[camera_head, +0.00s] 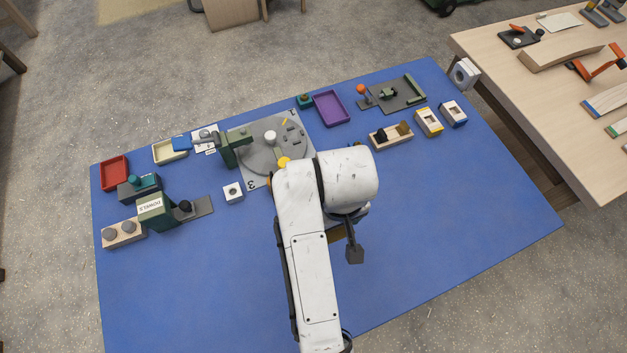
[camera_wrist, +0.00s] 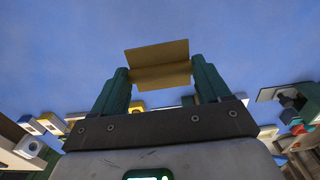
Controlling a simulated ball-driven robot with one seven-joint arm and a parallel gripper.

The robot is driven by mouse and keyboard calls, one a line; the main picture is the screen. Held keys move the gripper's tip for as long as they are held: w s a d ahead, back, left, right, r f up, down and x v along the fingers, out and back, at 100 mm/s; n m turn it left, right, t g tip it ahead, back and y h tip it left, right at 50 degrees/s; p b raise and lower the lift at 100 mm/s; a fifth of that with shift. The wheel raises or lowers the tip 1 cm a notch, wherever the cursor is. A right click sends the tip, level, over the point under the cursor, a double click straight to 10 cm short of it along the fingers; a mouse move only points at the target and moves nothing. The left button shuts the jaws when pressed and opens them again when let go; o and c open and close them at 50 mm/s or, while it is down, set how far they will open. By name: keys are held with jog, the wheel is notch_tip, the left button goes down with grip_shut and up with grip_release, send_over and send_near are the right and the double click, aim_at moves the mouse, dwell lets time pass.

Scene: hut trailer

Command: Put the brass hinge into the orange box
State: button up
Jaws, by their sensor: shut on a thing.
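The brass hinge (camera_wrist: 157,65) is between the two green fingers of my gripper (camera_wrist: 160,82) in the wrist view. Its two folded leaves meet along a crease running across the gap. My gripper is shut on it, above the blue table top. In the head view my arm hides most of the gripper, and a small brass-coloured patch (camera_head: 337,235) shows beneath it. No plainly orange box shows; a red-orange open tray (camera_head: 102,176) stands at the table's left end and looks empty.
The blue table (camera_head: 430,220) is clear in front and at right. Along its back stand a green machine (camera_head: 228,150) beside a grey round plate, a purple tray (camera_head: 331,108), a cream tray (camera_head: 170,151) and a wooden box (camera_head: 391,137). A green block machine (camera_head: 155,211) stands near the red-orange tray.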

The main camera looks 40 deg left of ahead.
jog(key=shift+w+a+f+b, duration=0.35)
jog(key=shift+a+f+b, duration=0.1)
jog(key=shift+a, duration=0.15)
jog(key=w+a+f+b, duration=0.1)
jog(key=a+f+b, duration=0.1)
jog(key=a, duration=0.1)
jog(key=w+a+f+b, duration=0.1)
jog(key=a+f+b, duration=0.2)
jog(key=a, duration=0.1)
jog(key=w+a+f+b, duration=0.1)
jog(key=a+f+b, duration=0.1)
jog(key=a+b, duration=0.1)
jog(key=shift+a+f, duration=0.15)
jog(key=shift+w+a+f, duration=0.1)
jog(key=shift+a+f, duration=0.4)
jog(key=shift+f, duration=1.75)
jog(key=shift+f, duration=0.15)
jog(key=o, duration=1.1)
